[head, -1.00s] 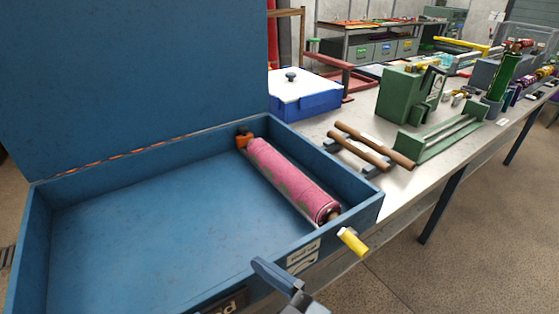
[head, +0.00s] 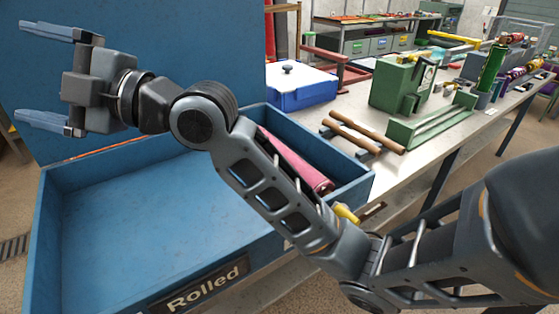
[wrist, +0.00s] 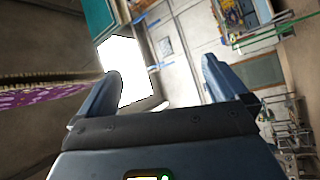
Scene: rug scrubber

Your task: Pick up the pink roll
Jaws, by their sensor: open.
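The pink roll (head: 297,166) lies in the right part of an open blue box (head: 107,255) in the head view. My arm crosses in front of the roll and hides part of it. My gripper (head: 32,76) is raised at the upper left, in front of the box's upright blue lid (head: 160,25). Its jaws are open and empty, well apart from the roll. In the wrist view my gripper (wrist: 163,82) shows its two fingers spread, with nothing between them. The roll cannot be made out in the wrist view.
A metal bench (head: 445,140) runs to the back right. It bears a blue and white box (head: 300,88), a green machine (head: 400,85), two brown rollers (head: 360,133) and a green roll (head: 492,68). A yellow handle (head: 346,213) sticks out at the box's front right.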

